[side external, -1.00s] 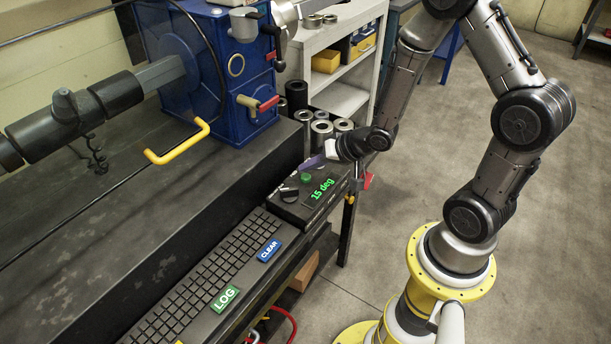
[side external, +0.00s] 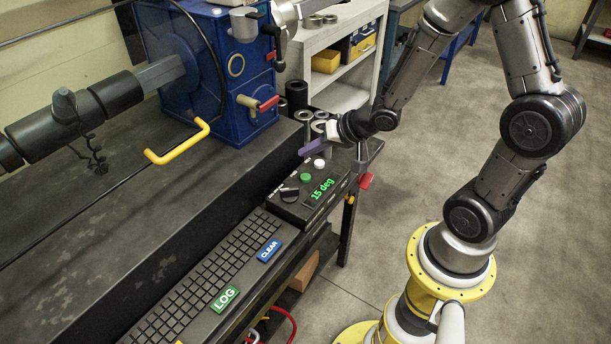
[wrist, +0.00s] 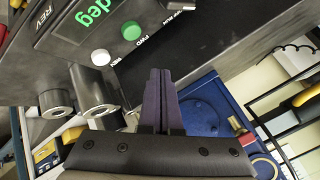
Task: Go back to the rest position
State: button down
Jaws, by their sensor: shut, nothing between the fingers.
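My gripper (side external: 313,147) is shut and empty, its purple fingers together. It hangs just above the far end of the control box (side external: 290,208) at the bench edge, apart from the buttons. In the wrist view the closed fingers (wrist: 162,95) point toward the bench. The control box carries a green button (side external: 306,177), a white button (side external: 319,163), a dark knob (side external: 289,194) and a display (side external: 322,189) reading "15 deg". The wrist view also shows the green button (wrist: 131,30) and the white button (wrist: 101,57).
The keyboard (side external: 200,285) with LOG and CLEAR keys lies along the bench front. The blue machine (side external: 205,60) with a yellow handle (side external: 180,146) stands behind. Metal cylinders (side external: 297,97) stand behind my gripper. A shelf (side external: 345,60) is at the back. Open floor (side external: 390,215) lies right of the bench.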

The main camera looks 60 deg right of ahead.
jog(key=shift+a, duration=0.1)
notch_tip(320, 180, up, 19)
jog(key=s+a+n+t+h, duration=0.2)
jog(key=s+t, duration=0.1)
jog(key=s+a+f+n+g, duration=0.1)
jog(key=s+n+g, duration=0.2)
jog(key=s, duration=0.5)
jog(key=s+a+f+n+g+y, duration=0.1)
jog(key=s+a+f+n+g, duration=0.1)
jog(key=s, duration=0.7)
jog(key=shift+s+f+n+g, duration=0.15)
jog(key=shift+s+n+g, duration=0.2)
jog(key=shift+g, duration=0.45)
jog(key=shift+w, duration=0.1)
